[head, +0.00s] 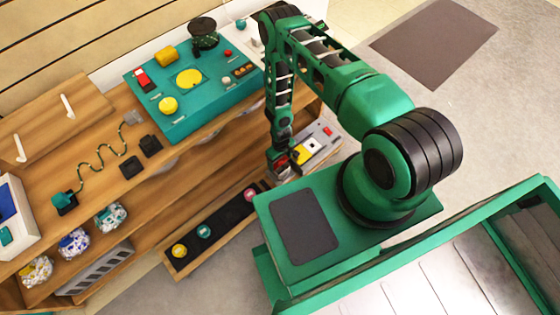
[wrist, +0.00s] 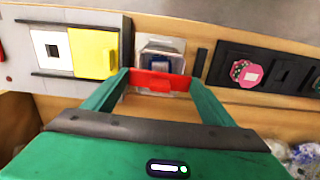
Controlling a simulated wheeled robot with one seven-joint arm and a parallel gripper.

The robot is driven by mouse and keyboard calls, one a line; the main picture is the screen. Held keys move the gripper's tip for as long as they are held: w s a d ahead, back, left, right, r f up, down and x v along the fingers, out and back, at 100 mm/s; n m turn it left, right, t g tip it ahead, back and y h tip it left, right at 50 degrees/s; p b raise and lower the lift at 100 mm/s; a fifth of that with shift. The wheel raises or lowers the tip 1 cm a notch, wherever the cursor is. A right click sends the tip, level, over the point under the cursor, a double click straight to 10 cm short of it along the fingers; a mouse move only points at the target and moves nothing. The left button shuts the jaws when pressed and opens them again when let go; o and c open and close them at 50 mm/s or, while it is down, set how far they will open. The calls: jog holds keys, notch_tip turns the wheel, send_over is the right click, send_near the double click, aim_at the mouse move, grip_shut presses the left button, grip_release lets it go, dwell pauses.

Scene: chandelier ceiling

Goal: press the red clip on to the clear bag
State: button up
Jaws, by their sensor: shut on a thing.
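In the wrist view my gripper (wrist: 157,82) has its two green fingers closed on the ends of the red clip (wrist: 150,80), which lies crosswise between the fingertips. The clear bag (wrist: 163,46), with something dark blue and white inside, is directly beyond the clip on the wooden board. The clip overlaps the bag's near part in the picture; I cannot tell whether they touch.
A grey box with a yellow sliding cover (wrist: 94,52) is close left of my fingers. A black strip with a pink round piece (wrist: 246,73) is to the right. In the head view a teal panel (head: 222,107) is on the bench top. Filled clear bags (head: 110,216) are on the lower shelf.

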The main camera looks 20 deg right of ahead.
jog(key=shift+f, duration=0.75)
dwell(0.9)
jog(key=o, duration=1.1)
jog(key=shift+c, duration=1.3)
jog(key=shift+r, duration=0.1)
jog(key=shift+r, duration=4.4)
